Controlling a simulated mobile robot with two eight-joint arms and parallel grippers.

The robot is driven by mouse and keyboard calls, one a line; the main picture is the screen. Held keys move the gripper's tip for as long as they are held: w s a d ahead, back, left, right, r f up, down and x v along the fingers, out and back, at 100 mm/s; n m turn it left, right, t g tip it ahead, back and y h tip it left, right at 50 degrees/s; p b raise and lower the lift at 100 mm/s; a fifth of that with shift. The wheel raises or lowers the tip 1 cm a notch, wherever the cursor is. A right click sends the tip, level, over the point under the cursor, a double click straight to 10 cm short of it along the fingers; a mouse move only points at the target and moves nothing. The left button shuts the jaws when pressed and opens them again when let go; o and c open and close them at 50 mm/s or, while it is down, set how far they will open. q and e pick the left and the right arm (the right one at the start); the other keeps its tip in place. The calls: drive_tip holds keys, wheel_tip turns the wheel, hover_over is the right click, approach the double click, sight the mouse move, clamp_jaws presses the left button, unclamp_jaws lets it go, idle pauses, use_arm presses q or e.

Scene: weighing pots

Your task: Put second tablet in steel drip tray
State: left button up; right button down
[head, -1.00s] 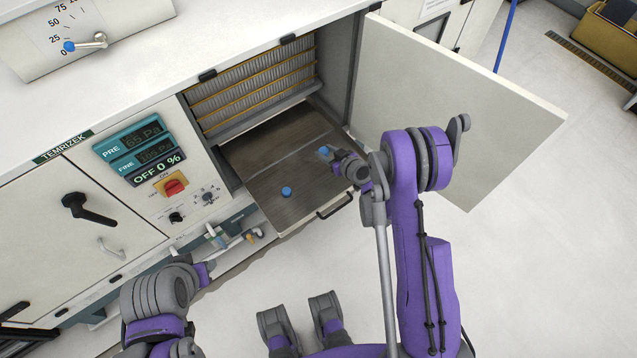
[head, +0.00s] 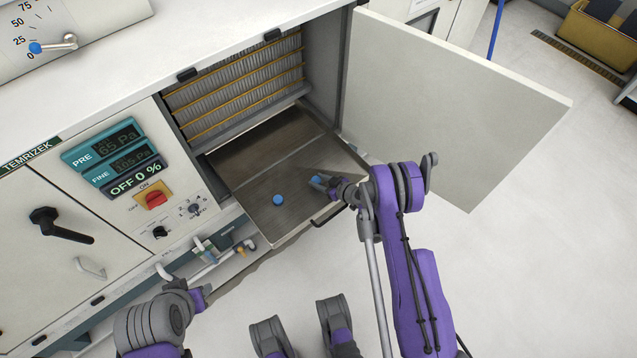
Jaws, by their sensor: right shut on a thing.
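The steel drip tray (head: 250,207) is pulled out of the open cabinet, below the filter coils. One blue tablet (head: 278,200) lies on the tray's left front part. My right gripper (head: 319,181) is over the tray's right part, shut on a second blue tablet (head: 316,180). The held tablet is at or just above the tray surface; I cannot tell if it touches. My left gripper (head: 203,296) is low at the left, in front of the cabinet, and its fingers are too unclear to read.
The cabinet door (head: 450,105) stands open to the right, behind my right arm. The tray's handle (head: 332,214) is at its front edge. A control panel with a red switch (head: 155,199) is left of the opening.

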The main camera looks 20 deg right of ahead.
drive_tip(key=shift+f, duration=0.6)
drive_tip(key=shift+f, duration=0.15)
drive_tip(key=shift+c, duration=2.2)
unclamp_jaws()
